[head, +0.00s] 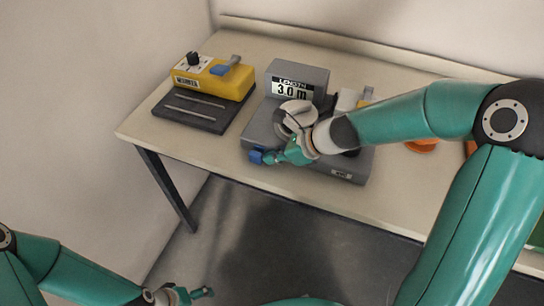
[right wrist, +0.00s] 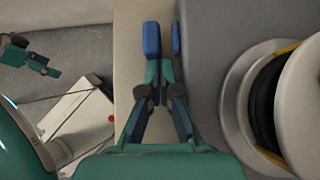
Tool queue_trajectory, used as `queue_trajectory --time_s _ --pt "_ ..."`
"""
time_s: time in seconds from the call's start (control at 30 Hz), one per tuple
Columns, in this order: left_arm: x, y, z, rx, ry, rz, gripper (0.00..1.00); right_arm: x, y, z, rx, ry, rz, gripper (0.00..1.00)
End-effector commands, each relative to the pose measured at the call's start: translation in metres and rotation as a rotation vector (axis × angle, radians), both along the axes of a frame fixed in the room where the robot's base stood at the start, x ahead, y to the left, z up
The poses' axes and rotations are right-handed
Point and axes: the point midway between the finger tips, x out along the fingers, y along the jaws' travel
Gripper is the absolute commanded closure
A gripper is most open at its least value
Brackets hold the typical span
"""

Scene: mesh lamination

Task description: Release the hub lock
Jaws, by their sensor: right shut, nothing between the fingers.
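The grey machine (head: 265,125) with a display box reading 3.0 m (head: 298,82) stands on the table. Its pale hub or reel (head: 296,112) is partly covered by my right wrist. In the right wrist view the round flange (right wrist: 236,105) fills the right side, around a black core with yellow at its edge. My right gripper (head: 262,157) is at the machine's front left edge; its blue-tipped fingers (right wrist: 165,40) are shut and empty, beside the flange. I cannot make out a hub lock. My left gripper (head: 203,292) hangs low, away from the table.
A yellow sealer-like device (head: 214,78) with a blue lever and dark base stands at the table's left. A white and yellow item (head: 358,98) and an orange round item (head: 421,146) lie partly behind my right arm. The table's front left corner (head: 135,132) is bare.

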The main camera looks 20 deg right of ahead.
Motion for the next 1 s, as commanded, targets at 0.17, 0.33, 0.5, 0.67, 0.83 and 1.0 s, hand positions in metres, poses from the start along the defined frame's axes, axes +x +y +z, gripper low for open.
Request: queue_trajectory --time_s 0.17,0.33,0.5,0.67,0.83,1.0 --pt "0.000 0.000 0.000 0.000 0.000 0.000 0.14 0.001 0.004 0.002 0.005 -0.003 0.004 1.00" --pt "0.000 0.000 0.000 0.000 0.000 0.000 0.14 0.001 0.003 0.003 0.006 -0.005 0.006 1.00" --pt "0.000 0.000 0.001 0.000 0.000 0.000 0.14 -0.006 -0.006 0.015 0.006 -0.008 0.004 1.00" --pt "0.000 0.000 0.001 0.000 0.000 0.000 0.14 -0.021 -0.024 0.035 0.002 -0.009 -0.002 1.00" --pt "0.000 0.000 0.000 0.000 0.000 0.000 0.14 -0.039 -0.043 0.058 0.001 -0.008 -0.004 1.00" --pt "0.000 0.000 0.000 0.000 0.000 0.000 0.14 -0.053 -0.057 0.076 0.001 -0.006 -0.005 1.00"
